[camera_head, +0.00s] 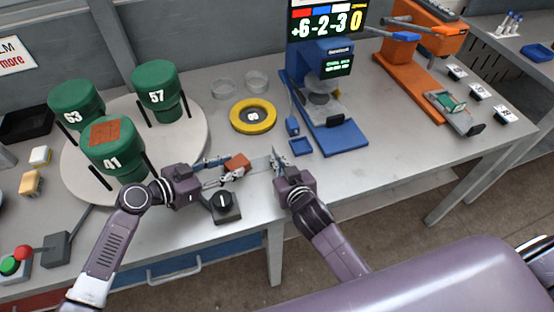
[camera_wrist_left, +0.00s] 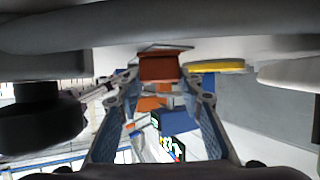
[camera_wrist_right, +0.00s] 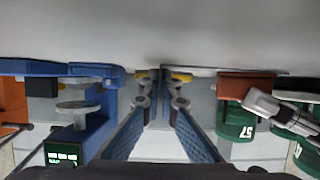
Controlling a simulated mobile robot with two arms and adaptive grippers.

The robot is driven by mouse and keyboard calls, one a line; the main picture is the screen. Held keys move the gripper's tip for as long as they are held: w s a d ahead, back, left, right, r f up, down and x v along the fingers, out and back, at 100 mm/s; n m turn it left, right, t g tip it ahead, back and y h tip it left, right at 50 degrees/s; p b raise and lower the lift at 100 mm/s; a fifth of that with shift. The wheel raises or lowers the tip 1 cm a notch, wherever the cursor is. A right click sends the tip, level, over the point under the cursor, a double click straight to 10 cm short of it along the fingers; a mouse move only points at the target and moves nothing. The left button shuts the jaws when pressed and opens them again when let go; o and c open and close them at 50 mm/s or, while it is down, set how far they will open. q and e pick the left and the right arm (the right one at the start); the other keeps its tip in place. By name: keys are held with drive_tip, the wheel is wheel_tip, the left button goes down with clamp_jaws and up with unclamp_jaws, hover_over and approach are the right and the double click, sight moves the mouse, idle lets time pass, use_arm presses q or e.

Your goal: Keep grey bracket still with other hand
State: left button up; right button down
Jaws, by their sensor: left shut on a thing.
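The grey bracket (camera_head: 259,165) is a thin plate, seen between my two grippers over the front of the table. A rust-brown block (camera_head: 237,162) is at its left end; it also shows between the left fingertips in the left wrist view (camera_wrist_left: 160,68). My left gripper (camera_head: 229,169) is shut on the brown block. My right gripper (camera_head: 277,162) is at the bracket's right end. In the right wrist view its fingertips (camera_wrist_right: 163,76) are close together with a narrow gap; whether they pinch the plate cannot be told.
A black device with a dial (camera_head: 224,206) stands just below my left gripper. A round turntable (camera_head: 190,150) with green numbered hoppers is at left. A yellow ring (camera_head: 253,116) and a blue press-like stand (camera_head: 338,138) are behind. Free table lies right of the blue stand.

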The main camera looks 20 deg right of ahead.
use_arm(q)
drive_tip(key=shift+s+f, duration=0.15)
drive_tip(key=shift+f, duration=0.05)
drive_tip(key=shift+a, duration=2.3)
drive_tip(key=shift+d, duration=2.35)
drive_tip(key=shift+a, duration=0.1)
drive_tip(key=shift+a, duration=2.25)
